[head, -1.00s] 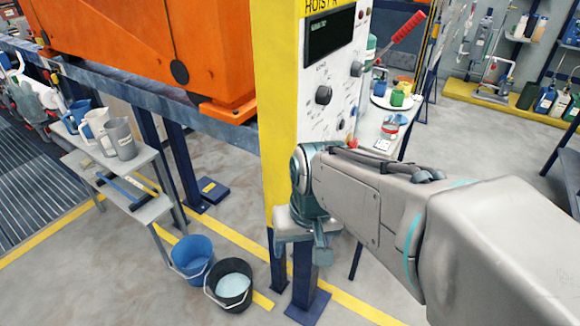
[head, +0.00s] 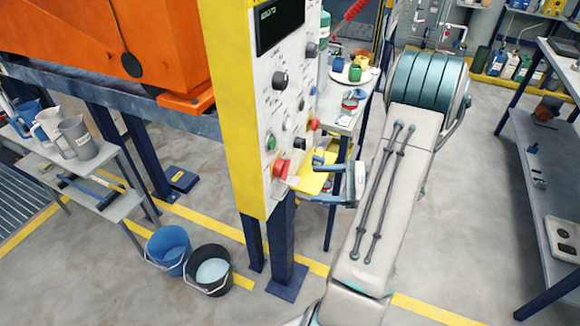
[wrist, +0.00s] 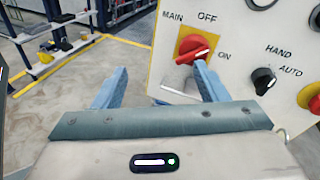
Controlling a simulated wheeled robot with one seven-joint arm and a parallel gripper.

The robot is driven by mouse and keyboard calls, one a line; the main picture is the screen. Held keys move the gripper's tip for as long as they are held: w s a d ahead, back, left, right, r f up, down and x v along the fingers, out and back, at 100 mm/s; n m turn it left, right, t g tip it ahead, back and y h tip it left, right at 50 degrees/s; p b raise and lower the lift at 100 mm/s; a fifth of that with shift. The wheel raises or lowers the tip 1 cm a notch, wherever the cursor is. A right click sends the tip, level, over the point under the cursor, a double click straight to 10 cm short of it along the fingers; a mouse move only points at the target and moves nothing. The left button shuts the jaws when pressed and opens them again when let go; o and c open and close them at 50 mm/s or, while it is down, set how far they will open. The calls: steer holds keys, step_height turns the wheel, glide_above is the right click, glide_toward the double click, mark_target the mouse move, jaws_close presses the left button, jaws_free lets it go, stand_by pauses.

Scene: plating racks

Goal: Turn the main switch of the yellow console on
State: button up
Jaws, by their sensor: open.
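The main switch (wrist: 193,48) is a red rotary knob on a yellow plate, low on the console's white panel (head: 285,110). It also shows in the head view (head: 281,168). MAIN and OFF are printed above it and ON to its right. Its handle bar slants, with a pale mark at the right end, towards ON. My gripper (wrist: 160,72) is open and empty before the panel. Its right blue finger reaches just below and right of the knob; contact cannot be told. The left finger is clear of the panel. In the head view my gripper (head: 322,182) is beside the panel's lower edge.
A black HAND/AUTO knob (wrist: 263,80) sits right of the switch. A table with small containers (head: 350,90) stands behind the console. Blue (head: 168,250) and black (head: 209,270) buckets are on the floor at left. A grey shelf unit (head: 545,170) stands at right.

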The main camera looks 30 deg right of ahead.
mark_target(282, 169)
steer(key=d+f+m+t+h, duration=0.1)
steer(key=d+f+m+t, duration=0.15)
steer(key=d, duration=0.25)
steer(key=p+x, duration=0.3)
steer(key=x, duration=1)
steer(key=shift+w+r+m+t, duration=0.25)
steer(key=shift+r+m+t, duration=0.15)
steer(key=shift+r, duration=0.35)
steer(key=c, duration=1)
